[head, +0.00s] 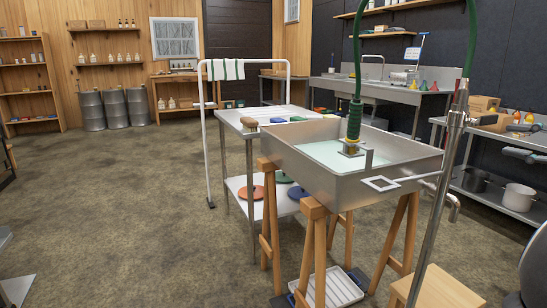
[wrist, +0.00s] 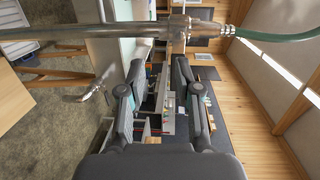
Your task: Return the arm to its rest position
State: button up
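My gripper (wrist: 158,64) shows in the wrist view with its two dark fingers spread apart and nothing between them. A steel pipe (wrist: 75,34) with a valve fitting crosses the top of that view, beyond or above the fingertips; I cannot tell the gap. In the head view, dark finger-like parts at the right edge (head: 522,154) look like my gripper, partly cut off by the frame. The rest of my arm is mostly outside the picture.
A steel pan (head: 415,169) with pale liquid stands on wooden trestles. An upright steel pipe (head: 436,225) with a green hose (head: 470,50) rises close to its right. A metal table (head: 232,117) stands behind the pan. The floor at left (head: 120,200) is clear.

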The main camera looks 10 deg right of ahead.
jog(key=a+f+n+g+y, duration=0.2)
jog(key=a+f+n+g, duration=0.3)
jog(key=a, duration=1)
jog(key=a+f+n+g+y, duration=0.2)
jog(key=a+f+g, duration=0.4)
jog(key=a, duration=0.9)
jog(key=w+a+f+h, duration=0.2)
jog(key=w+a+f, duration=0.3)
jog(key=f, duration=0.1)
jog(key=s+a+f+n+h, duration=0.3)
jog(key=s+f, duration=0.2)
jog(key=f, duration=0.1)
jog(key=s+a+f+n+h, duration=0.2)
jog(key=s+f+n+h, duration=0.1)
jog(key=s+f+n, duration=0.1)
notch_tip(320, 180, down, 2)
jog(key=shift+s+a+f+n+h, duration=0.3)
jog(key=shift+s+a, duration=0.1)
jog(key=shift+s, duration=0.2)
